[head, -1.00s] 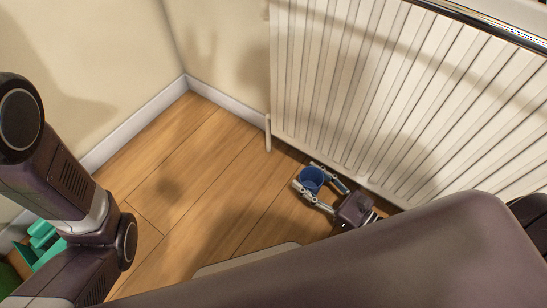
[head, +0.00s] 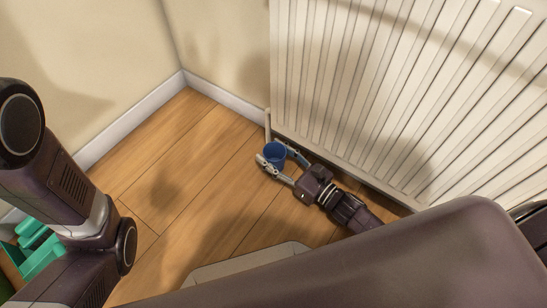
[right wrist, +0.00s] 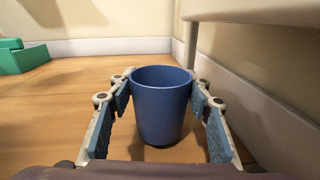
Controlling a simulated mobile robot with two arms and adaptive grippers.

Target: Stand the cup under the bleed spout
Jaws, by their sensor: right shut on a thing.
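The blue cup (head: 275,153) is upright, low over the floor by the radiator's near-left bottom corner. My right gripper (head: 273,155) is shut on it, one finger on each side. In the right wrist view the cup (right wrist: 161,108) stands between the fingers (right wrist: 161,95), its rim level and its mouth open. I cannot tell whether its base touches the floor. A thin white pipe (head: 267,126) hangs at the radiator's corner, just behind the cup; it also shows in the right wrist view (right wrist: 190,46). I cannot make out a spout opening. My left gripper is out of view.
The ribbed white radiator (head: 340,100) stands close along the right side of the cup. Skirting (head: 130,120) runs along the walls into the corner. Green items (head: 40,255) lie at the lower left. The wooden floor left of the cup is clear.

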